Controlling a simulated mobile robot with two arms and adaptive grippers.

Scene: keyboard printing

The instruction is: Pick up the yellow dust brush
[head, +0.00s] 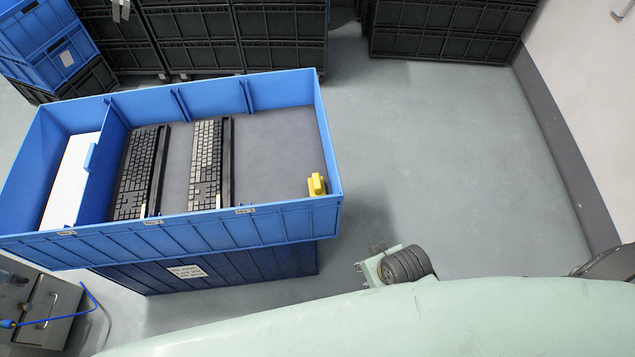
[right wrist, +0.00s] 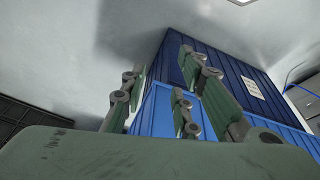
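The yellow dust brush (head: 317,185) stands in the front right corner of the large blue crate (head: 332,180), by its right wall, in the head view. My right gripper (head: 376,256) is low and to the right of the crate, outside it and apart from the brush. In the right wrist view its fingers (right wrist: 170,95) are spread with nothing between them, and the blue crate side (right wrist: 160,112) is beyond them. The brush does not show in that view. My left gripper is not in view.
Two dark keyboards (head: 138,172) (head: 207,165) lie in the crate, left of the brush. A white item (head: 70,180) lies in the left compartment. Black crates (head: 450,30) are stacked at the back. Floor (head: 440,150) right of the crate is clear, up to a wall.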

